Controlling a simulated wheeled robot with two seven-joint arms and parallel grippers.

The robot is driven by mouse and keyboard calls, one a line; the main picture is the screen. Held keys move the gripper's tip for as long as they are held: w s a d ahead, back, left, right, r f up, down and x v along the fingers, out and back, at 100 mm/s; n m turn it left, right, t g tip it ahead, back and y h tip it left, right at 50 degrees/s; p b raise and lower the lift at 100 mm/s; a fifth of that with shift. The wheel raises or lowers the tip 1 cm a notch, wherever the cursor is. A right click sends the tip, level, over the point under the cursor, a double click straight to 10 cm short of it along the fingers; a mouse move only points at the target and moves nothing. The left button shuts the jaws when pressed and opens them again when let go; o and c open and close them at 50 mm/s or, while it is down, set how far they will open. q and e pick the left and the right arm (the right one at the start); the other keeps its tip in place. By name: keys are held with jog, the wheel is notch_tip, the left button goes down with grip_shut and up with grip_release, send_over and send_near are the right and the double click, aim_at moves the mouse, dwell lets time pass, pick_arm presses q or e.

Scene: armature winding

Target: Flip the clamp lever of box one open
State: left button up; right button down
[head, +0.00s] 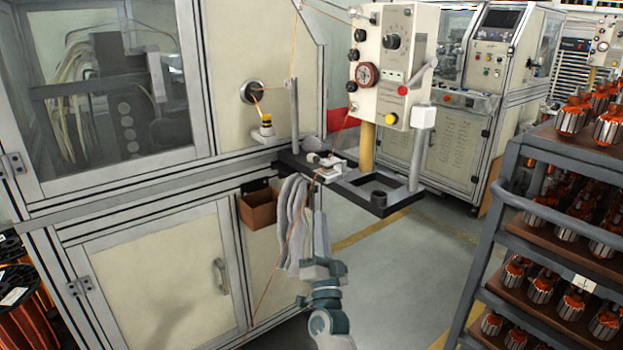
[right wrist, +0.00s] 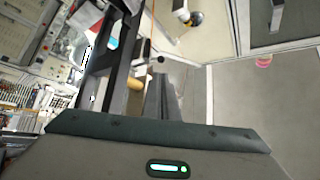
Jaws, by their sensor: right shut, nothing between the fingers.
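The cream control box (head: 395,60) with dials and knobs stands on a yellow post in the middle of the head view. A small white clamp-like fitting (head: 327,170) sits on the dark shelf below. I cannot tell which of these is the named clamp lever. My right gripper (head: 319,218) points up below the shelf, in front of the hanging grey gloves, shut and empty. Its fingers also show in the right wrist view (right wrist: 161,98). My left gripper is out of view.
The dark shelf frame (head: 380,205) juts out above and right of my right gripper. An orange wire runs down from the shelf past the gloves (head: 290,225). A brown bin (head: 258,208) hangs at left. A rack (head: 515,190) of armatures stands at right; the floor between is clear.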

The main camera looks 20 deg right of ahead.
jog(key=shift+d+r, duration=0.1)
jog(key=shift+r, duration=0.2)
jog(key=shift+w+r, duration=0.1)
